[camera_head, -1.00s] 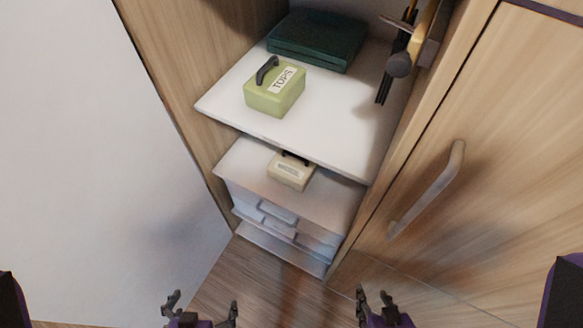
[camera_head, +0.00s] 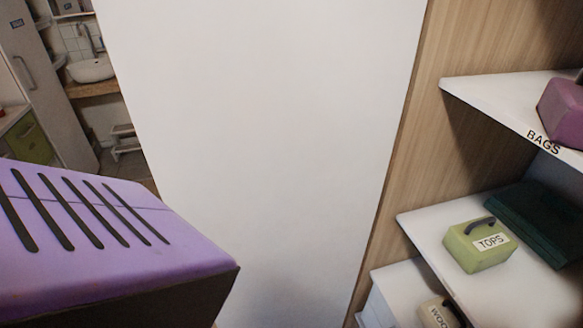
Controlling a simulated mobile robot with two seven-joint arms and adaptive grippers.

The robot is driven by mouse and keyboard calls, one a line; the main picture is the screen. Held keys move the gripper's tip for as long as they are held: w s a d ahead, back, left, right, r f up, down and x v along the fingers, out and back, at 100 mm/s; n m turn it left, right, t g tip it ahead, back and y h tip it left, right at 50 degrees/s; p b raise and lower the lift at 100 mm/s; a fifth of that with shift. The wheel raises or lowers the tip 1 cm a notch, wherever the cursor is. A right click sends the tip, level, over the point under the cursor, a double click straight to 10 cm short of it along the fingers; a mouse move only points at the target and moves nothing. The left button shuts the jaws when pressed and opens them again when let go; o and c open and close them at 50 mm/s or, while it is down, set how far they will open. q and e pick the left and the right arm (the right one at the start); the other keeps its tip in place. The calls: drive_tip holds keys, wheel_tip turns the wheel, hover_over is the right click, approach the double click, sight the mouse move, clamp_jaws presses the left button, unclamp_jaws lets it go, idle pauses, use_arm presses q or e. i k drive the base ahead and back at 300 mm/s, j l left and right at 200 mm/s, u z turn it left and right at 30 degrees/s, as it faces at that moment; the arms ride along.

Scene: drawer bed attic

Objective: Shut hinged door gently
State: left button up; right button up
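The hinged door is the large white panel (camera_head: 260,140) in the middle of the view. It stands open, swung out to the left of the wardrobe, with its plain face toward me. Its right edge meets the wooden side wall (camera_head: 425,130) of the wardrobe. Neither gripper shows now. A purple slotted part of my own body fills the lower left and hides what lies behind it, including the lower left of the door.
The wardrobe's white shelves (camera_head: 415,222) hold a green TOPS box (camera_head: 463,250), a dark green folded item (camera_head: 535,215), a purple box (camera_head: 562,108) and a cream box (camera_head: 432,318). Left beyond the door are a washbasin (camera_head: 90,70) and a green-fronted cabinet (camera_head: 35,148).

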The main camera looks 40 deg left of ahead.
sight(270, 128)
drive_tip(key=k+j+z, duration=0.2)
drive_tip(key=k+j, duration=0.45)
drive_tip(key=k+j+z, duration=0.45)
drive_tip(key=k+j, duration=0.2)
drive_tip(key=j, duration=0.15)
drive_tip(key=k+j+z, duration=0.15)
drive_tip(key=j, duration=0.2)
drive_tip(key=j+z, duration=0.1)
drive_tip(key=j, duration=0.25)
drive_tip(key=k+j+z, duration=0.15)
drive_tip(key=j, duration=0.2)
drive_tip(key=i+j+z, duration=0.1)
drive_tip(key=j+z, duration=0.2)
drive_tip(key=j, duration=0.75)
drive_tip(key=i+j, duration=0.1)
drive_tip(key=j, duration=0.35)
drive_tip(key=i+j+z, duration=0.15)
drive_tip(key=j, duration=0.25)
drive_tip(key=k, duration=0.05)
